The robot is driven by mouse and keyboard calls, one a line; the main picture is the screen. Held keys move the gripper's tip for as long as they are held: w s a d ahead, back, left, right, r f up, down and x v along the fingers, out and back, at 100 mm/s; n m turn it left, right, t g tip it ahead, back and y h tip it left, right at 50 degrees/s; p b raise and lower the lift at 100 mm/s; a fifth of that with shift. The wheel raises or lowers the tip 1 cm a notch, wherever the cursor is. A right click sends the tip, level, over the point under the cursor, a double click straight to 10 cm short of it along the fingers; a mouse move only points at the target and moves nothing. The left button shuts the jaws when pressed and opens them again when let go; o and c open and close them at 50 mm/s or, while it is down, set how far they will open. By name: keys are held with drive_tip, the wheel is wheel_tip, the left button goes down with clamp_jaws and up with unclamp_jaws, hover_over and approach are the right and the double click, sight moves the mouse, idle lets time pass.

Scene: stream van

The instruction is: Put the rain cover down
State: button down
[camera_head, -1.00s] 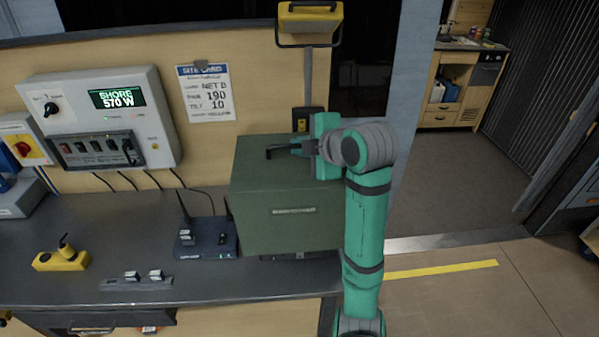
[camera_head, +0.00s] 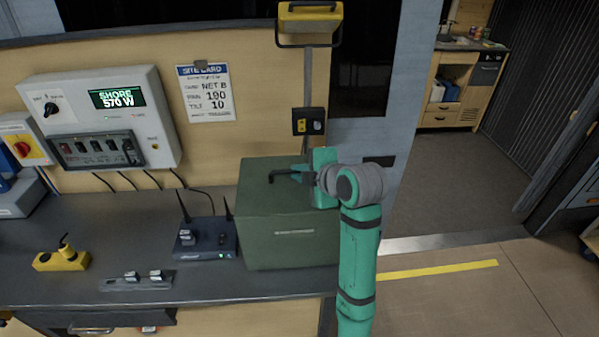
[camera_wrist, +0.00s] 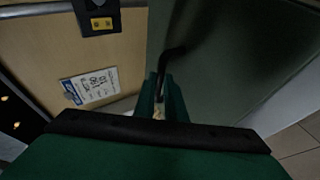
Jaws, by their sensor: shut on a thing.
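The rain cover (camera_head: 292,234) is a dark green box-shaped hood with a black bar handle (camera_head: 272,179) on top. It is upright at the right end of the dark bench, and its lower edge looks level with the bench top; I cannot tell for sure whether it touches. My gripper (camera_head: 293,175) is shut on the handle from the right. In the wrist view my gripper's fingers (camera_wrist: 162,103) close around the black handle (camera_wrist: 170,62), with the cover's green face (camera_wrist: 225,60) beyond. Whatever is under the cover is hidden.
A blue router box (camera_head: 206,240) with antennas stands close to the cover's left side. A switch strip (camera_head: 136,281) and a yellow block (camera_head: 61,260) lie further left on the bench (camera_head: 110,232). A small switch box (camera_head: 309,121) is on the wall behind. Floor is open to the right.

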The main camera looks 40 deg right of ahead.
drive_tip(key=shift+f, duration=0.35)
drive_tip(key=c, duration=1.8)
unclamp_jaws()
drive_tip(key=shift+f, duration=0.1)
drive_tip(key=shift+r, duration=0.5)
drive_tip(key=v, duration=1.2)
drive_tip(key=shift+a, duration=0.1)
